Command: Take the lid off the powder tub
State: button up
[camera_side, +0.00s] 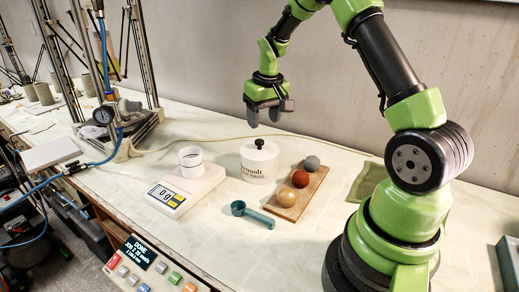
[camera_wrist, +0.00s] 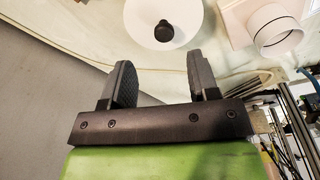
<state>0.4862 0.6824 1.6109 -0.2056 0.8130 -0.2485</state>
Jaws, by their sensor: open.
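The powder tub (camera_side: 258,168) is a white round tub with dark lettering on its side. Its white lid (camera_side: 259,149) is on top and has a black knob (camera_side: 259,143). In the wrist view the lid (camera_wrist: 163,18) shows from above with the black knob (camera_wrist: 164,31) at its middle. My gripper (camera_side: 269,117) is open and empty, above the tub and apart from it. In the wrist view the two fingers of my gripper (camera_wrist: 162,80) are spread wide, with the knob beyond them.
A scale (camera_side: 187,188) with a white cup (camera_side: 191,161) stands left of the tub. A wooden board (camera_side: 298,193) with clay balls lies close on the right. A teal scoop (camera_side: 252,214) lies in front. The wall is behind.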

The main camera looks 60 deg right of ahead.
aim_at(259, 140)
jog(key=f, duration=0.3)
jog(key=w+f, duration=0.1)
jog(key=f, duration=0.2)
jog(key=shift+w+f, duration=0.15)
jog(key=shift+f, duration=0.15)
jog(key=c, duration=1)
